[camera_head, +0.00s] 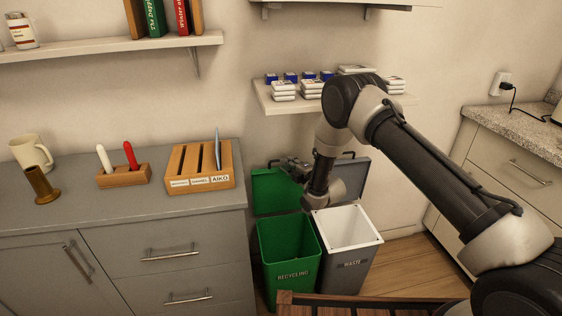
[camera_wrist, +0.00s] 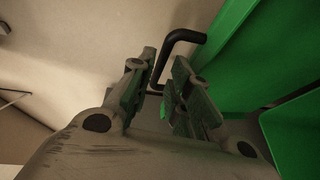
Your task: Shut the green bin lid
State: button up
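The green recycling bin (camera_head: 288,262) stands on the floor with its top open. Its green lid (camera_head: 274,190) is raised upright behind it, near the wall, and also fills the right of the wrist view (camera_wrist: 245,60). A black bar handle (camera_wrist: 182,38) projects from the lid's edge. My gripper (camera_head: 290,163) is at the top of the raised lid, with my arm reaching in from the right. In the wrist view, its fingers (camera_wrist: 165,82) are apart, and the handle's lower end shows in the gap between them. I cannot tell whether they touch the handle.
A grey waste bin (camera_head: 345,262) with its lid (camera_head: 355,180) raised stands close at right. A grey counter (camera_head: 120,210) borders the green bin at left. A shelf with small boxes (camera_head: 312,88) hangs above. A dark wooden rail (camera_head: 370,304) is in front.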

jog(key=x, duration=0.4)
jog(key=shift+w+a+f, duration=0.1)
jog(key=shift+w+a, duration=0.1)
jog(key=shift+w, duration=0.15)
grip_shut()
